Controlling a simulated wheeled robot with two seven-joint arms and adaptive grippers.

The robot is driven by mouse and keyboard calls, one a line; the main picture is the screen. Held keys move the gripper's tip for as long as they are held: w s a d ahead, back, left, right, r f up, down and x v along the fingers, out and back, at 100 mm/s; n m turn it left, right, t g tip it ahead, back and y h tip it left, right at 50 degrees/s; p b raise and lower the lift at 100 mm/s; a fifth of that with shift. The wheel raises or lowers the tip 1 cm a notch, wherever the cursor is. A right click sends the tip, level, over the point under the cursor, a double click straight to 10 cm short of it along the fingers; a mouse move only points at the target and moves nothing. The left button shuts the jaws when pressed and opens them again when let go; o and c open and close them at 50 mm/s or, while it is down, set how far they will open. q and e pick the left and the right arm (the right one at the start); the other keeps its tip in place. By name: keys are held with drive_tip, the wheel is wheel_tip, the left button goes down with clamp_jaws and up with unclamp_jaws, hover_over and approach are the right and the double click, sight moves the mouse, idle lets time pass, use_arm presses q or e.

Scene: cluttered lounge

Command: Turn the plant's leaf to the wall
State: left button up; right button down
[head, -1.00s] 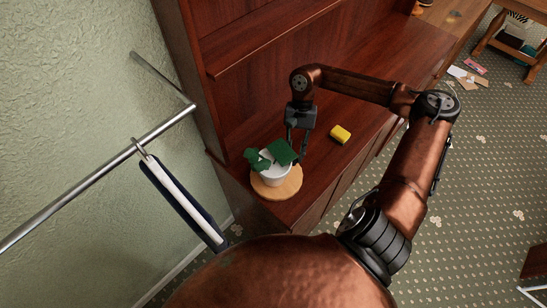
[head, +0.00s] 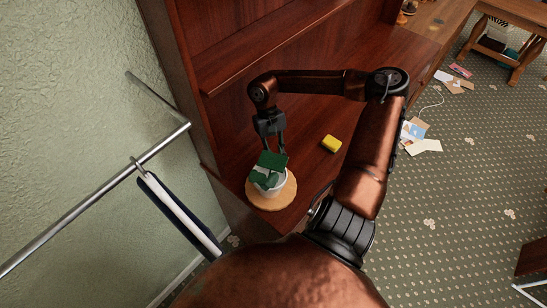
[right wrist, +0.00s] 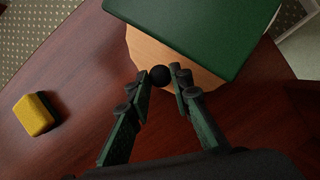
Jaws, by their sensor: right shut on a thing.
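The plant stands in a white pot (head: 279,186) on a round wooden board (head: 271,203) near the left end of a dark wooden cabinet. Its large flat green leaf (head: 272,160) lies at the pot's far side, and a smaller leaf (head: 263,181) lies nearer. My right gripper (head: 274,148) is at the leaf's far edge. In the right wrist view its fingers (right wrist: 161,77) are shut on a small black knob (right wrist: 160,75) beside the green leaf (right wrist: 200,30). How the knob joins the plant is hidden. My left gripper is not in view.
A yellow block (head: 331,144) lies on the cabinet top (head: 345,105), right of the plant. A metal rail (head: 90,205) with a hanging dark and white item (head: 178,215) runs along the green wall (head: 60,90) at left. Papers (head: 420,140) lie on the floor.

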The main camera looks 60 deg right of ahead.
drive_tip(key=shift+s+f, duration=0.1)
drive_tip(key=c, duration=1.7)
unclamp_jaws()
drive_tip(key=shift+c, duration=0.2)
